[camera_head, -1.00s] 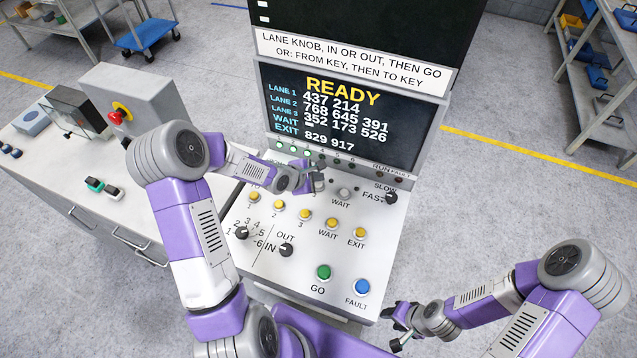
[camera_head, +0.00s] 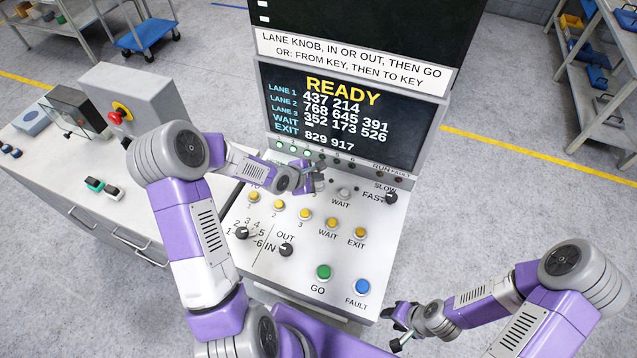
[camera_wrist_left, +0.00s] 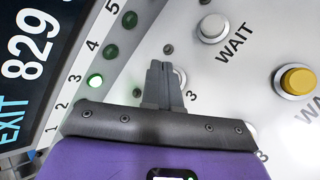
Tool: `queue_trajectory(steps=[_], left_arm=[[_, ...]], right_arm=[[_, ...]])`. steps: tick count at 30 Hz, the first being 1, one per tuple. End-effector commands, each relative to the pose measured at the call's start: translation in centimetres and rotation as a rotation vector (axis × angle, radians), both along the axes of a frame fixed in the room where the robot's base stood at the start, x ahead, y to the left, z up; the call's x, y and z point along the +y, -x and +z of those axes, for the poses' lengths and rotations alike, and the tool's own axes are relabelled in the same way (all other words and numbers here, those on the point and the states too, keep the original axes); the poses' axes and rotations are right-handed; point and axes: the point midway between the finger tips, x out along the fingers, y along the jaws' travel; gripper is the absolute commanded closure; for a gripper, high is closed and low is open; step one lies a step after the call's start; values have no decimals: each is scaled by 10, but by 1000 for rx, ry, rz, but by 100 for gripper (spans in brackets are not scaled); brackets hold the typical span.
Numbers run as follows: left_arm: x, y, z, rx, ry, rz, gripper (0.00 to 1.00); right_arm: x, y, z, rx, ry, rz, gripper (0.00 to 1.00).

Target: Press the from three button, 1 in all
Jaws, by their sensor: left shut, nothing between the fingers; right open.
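The from three button is a pale button whose edge (camera_wrist_left: 180,75) shows beside the fingers in the left wrist view, near a printed "3". Most of it is hidden by my left gripper (camera_wrist_left: 163,66), which is shut and empty with its tips right over or at the button. I cannot tell whether they touch. In the head view my left gripper (camera_head: 320,181) covers that spot on the control panel (camera_head: 310,255). My right gripper (camera_head: 398,330) is open and empty, off the panel's lower right corner.
The white WAIT button (camera_head: 344,193) is just right of the left gripper. Below is a yellow row, including the yellow 3 button (camera_head: 305,214). The green GO button (camera_head: 323,272) and blue FAULT button (camera_head: 362,287) are at the front. The screen (camera_head: 345,115) reads READY.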

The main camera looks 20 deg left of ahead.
Motion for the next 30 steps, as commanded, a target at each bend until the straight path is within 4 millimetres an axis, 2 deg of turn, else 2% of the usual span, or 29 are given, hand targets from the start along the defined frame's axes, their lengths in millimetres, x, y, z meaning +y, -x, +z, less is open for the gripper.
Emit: queue_trajectory(steps=[5,30], left_arm=[[1,0,-7,0,0,2,100],[0,0,-12,0,1,1,100]], right_arm=[[0,0,-3,0,0,0,57],[0,0,-6,0,0,0,57]])
